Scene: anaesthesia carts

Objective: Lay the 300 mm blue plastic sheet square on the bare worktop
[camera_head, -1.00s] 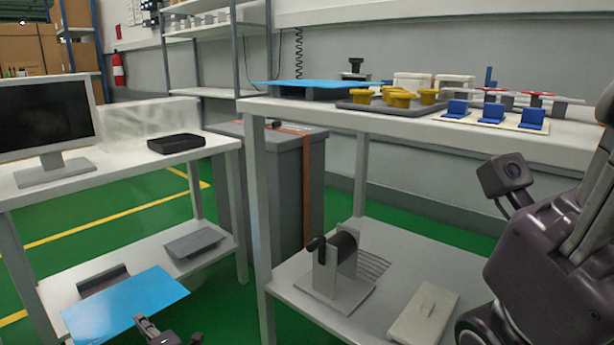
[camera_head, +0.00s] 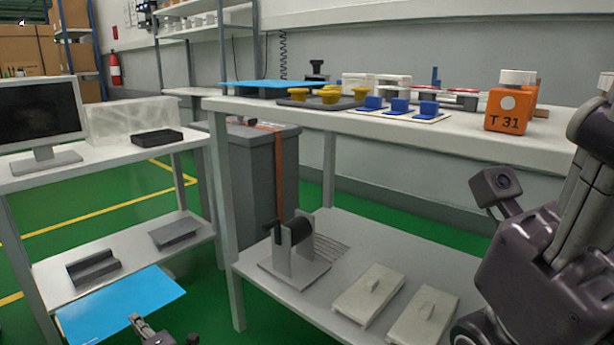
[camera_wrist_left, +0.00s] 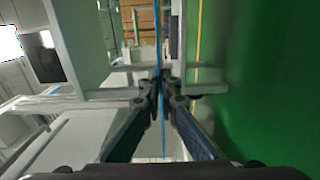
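A blue sheet (camera_head: 120,302) is held by my left gripper (camera_head: 160,335), low in front of the left bench in the head view. In the left wrist view the sheet (camera_wrist_left: 157,35) shows edge-on as a thin blue line between the shut fingers (camera_wrist_left: 162,85). A second blue sheet (camera_head: 265,84) lies raised on the right-hand bench. The white worktop (camera_head: 455,137) of that bench carries several items. The left bench top (camera_head: 100,160) has a monitor, a clear box and a black tray. My right arm shows at right; its fingers are out of view.
An orange container marked T 31 (camera_head: 510,112) stands on the right bench, near yellow knobs (camera_head: 335,95) and blue blocks (camera_head: 398,105). The lower shelf holds a roller stand (camera_head: 295,250) and two pale lidded blocks (camera_head: 368,295). A grey bin (camera_head: 262,180) stands between the benches.

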